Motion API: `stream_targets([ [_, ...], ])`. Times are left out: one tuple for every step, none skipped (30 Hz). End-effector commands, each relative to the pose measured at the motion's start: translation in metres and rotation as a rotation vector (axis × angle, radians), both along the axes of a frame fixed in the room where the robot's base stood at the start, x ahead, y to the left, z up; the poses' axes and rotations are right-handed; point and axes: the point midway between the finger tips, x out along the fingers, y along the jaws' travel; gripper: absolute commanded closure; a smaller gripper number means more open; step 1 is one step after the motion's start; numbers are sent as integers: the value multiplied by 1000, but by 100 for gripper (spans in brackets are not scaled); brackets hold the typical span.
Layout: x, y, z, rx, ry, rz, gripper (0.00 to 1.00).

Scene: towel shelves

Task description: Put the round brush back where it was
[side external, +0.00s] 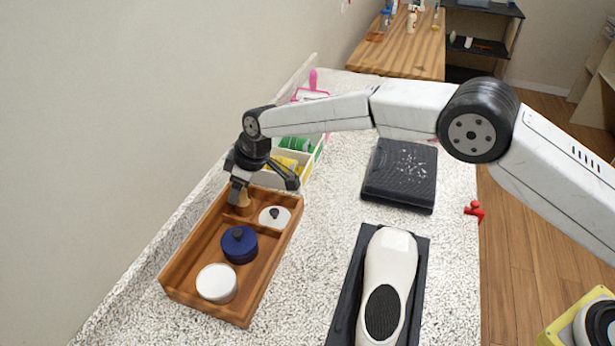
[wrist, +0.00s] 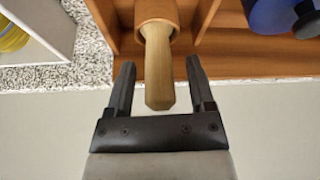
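A light wooden handle (wrist: 158,65), which I take to be the round brush's, points out of a round wooden holder (wrist: 156,10) in the wrist view. Its other end is hidden inside the holder, so no bristles show. In the side view a tan piece of it (side external: 243,198) shows at the far left corner of the wooden tray (side external: 169,282). My gripper (side external: 263,184) is over that corner. In the wrist view my gripper (wrist: 159,75) is open, with one finger on each side of the handle and a gap on both sides.
The tray also holds a blue lidded pot (side external: 239,252), a white round pot (side external: 216,288) and a white lid with a dark knob (side external: 274,219). A white divided bin (side external: 305,168) stands just behind. A black case (side external: 400,180) and a white device (side external: 390,255) lie to the right.

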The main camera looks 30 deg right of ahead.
Motion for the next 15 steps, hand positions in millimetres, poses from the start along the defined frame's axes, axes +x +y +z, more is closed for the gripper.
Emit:
stream_targets([
  [0, 0, 0, 0, 0, 0, 31],
  [0, 0, 0, 0, 0, 0, 31],
  [0, 0, 1, 0, 0, 0, 31],
  [0, 0, 1, 0, 0, 0, 31],
  [0, 0, 1, 1, -1, 0, 31],
  [0, 0, 3, 1, -1, 0, 31],
  [0, 0, 4, 0, -1, 0, 31],
  [0, 0, 5, 1, -2, 0, 31],
  [0, 0, 8, 1, -2, 0, 31],
  [0, 0, 10, 1, -2, 0, 31],
  [0, 0, 12, 1, -2, 0, 31],
  [0, 0, 15, 0, -1, 0, 31],
  [-1, -1, 17, 0, 0, 0, 31],
  [-1, -2, 19, 0, -1, 0, 31],
  [-2, -3, 23, 1, -2, 0, 31],
])
